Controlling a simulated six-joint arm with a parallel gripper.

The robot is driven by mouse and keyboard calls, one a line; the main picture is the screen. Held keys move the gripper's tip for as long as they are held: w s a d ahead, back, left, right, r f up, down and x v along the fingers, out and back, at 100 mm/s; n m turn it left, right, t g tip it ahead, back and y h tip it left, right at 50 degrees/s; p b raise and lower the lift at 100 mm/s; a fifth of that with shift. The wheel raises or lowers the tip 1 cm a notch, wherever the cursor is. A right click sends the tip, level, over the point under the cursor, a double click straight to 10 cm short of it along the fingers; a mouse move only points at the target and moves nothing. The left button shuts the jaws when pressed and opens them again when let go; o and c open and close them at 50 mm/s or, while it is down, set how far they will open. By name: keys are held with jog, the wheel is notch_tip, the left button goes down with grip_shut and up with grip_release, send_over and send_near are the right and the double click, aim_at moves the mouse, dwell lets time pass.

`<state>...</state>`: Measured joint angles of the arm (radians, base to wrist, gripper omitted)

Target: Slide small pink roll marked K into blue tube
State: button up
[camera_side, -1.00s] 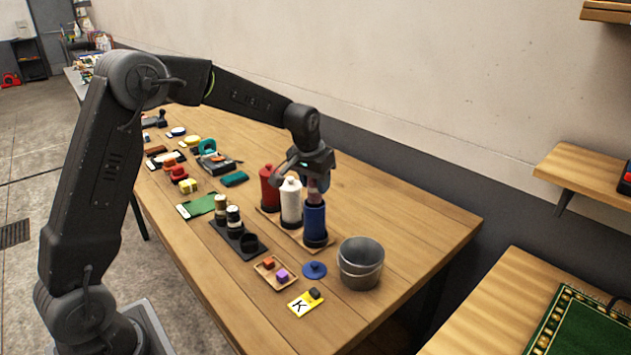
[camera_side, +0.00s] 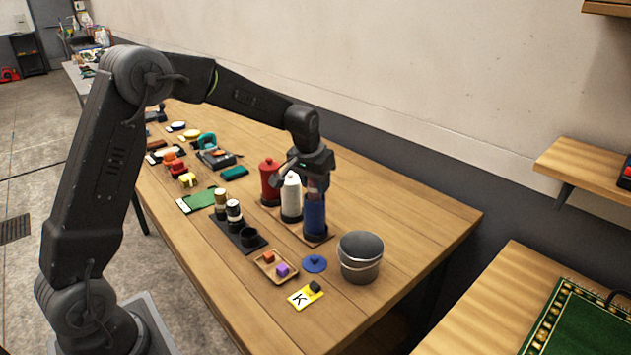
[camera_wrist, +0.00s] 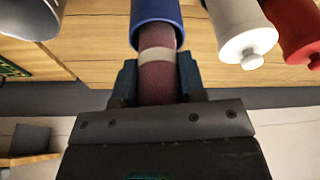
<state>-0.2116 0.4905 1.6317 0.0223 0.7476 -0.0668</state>
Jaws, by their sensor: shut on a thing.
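The pink roll (camera_wrist: 157,80) is a dusky pink cylinder with a pale band, held between the jaws of my gripper (camera_wrist: 158,85). Its far end is inside the mouth of the blue tube (camera_wrist: 155,10), and the rest sticks out towards my gripper. In the side view the blue tube (camera_side: 315,217) stands upright on a wooden base, and my gripper (camera_side: 316,180) is right above it, pointing down. I cannot see a K on the roll. A yellow card marked K (camera_side: 304,296) lies near the table's front edge.
A white capped tube (camera_side: 291,198) and a red capped tube (camera_side: 269,182) stand left of the blue tube. A metal bucket (camera_side: 360,262) stands to its right. A blue lid (camera_side: 314,264), a small tray (camera_side: 260,261) and a black holder (camera_side: 231,230) are in front.

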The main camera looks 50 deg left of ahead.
jog(key=shift+f, duration=0.45)
jog(key=shift+s+f, duration=0.15)
jog(key=shift+f, duration=0.75)
jog(key=o, duration=0.8)
jog(key=shift+o, duration=1)
jog(key=shift+r, duration=3.2)
